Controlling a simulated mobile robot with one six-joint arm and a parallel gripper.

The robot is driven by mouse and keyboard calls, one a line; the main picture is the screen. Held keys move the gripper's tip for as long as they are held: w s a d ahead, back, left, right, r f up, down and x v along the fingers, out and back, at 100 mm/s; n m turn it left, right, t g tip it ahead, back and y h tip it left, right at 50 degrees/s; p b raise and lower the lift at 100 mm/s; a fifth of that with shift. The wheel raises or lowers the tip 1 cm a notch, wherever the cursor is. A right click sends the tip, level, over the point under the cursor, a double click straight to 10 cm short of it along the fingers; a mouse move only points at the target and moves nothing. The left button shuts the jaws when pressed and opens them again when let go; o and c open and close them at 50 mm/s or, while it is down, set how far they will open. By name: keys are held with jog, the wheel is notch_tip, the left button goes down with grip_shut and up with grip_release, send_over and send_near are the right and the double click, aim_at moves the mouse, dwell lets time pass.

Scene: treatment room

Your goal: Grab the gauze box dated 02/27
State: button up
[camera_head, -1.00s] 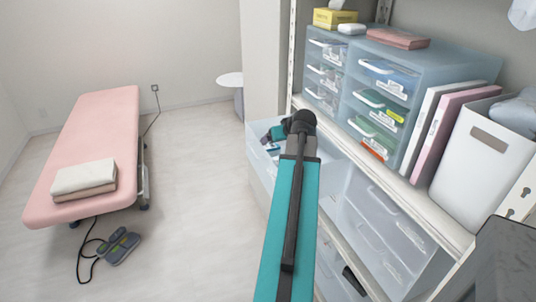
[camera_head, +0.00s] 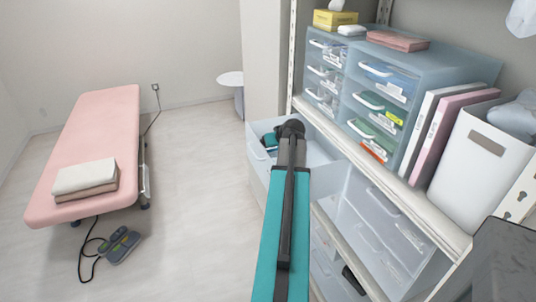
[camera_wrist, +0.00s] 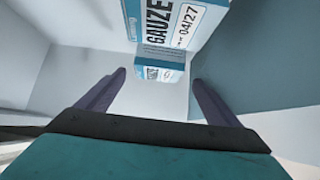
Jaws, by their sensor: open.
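In the wrist view a white and blue gauze box (camera_wrist: 172,22) at the top reads 04/27. A second gauze box (camera_wrist: 160,66) shows partly below it, between and beyond my fingertips; I cannot read its date. No 02/27 marking is legible. My gripper (camera_wrist: 160,82) is open and empty, with its two fingers apart. In the head view my gripper is largely hidden behind my arm, at the pulled-out clear drawer (camera_head: 258,165). The boxes cannot be made out there.
The drawer's pale walls lie close around my gripper. Above right, a shelf holds a blue drawer unit (camera_head: 440,62), binders (camera_head: 462,125) and a white bin (camera_head: 480,165). A pink treatment bed (camera_head: 95,140) stands left, with open floor (camera_head: 195,200) between.

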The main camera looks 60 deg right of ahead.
jog(key=shift+d, duration=0.1)
jog(key=shift+w+d+f+p, duration=0.3)
jog(key=shift+w+f, duration=0.05)
jog(key=shift+w, duration=0.05)
jog(key=shift+p+x, duration=0.5)
jog(key=shift+x, duration=1.45)
jog(key=shift+s+f, duration=0.1)
jog(key=c, duration=1.2)
jog(key=shift+o, duration=0.2)
jog(key=shift+r+b, duration=0.9)
jog(key=shift+r, duration=4.1)
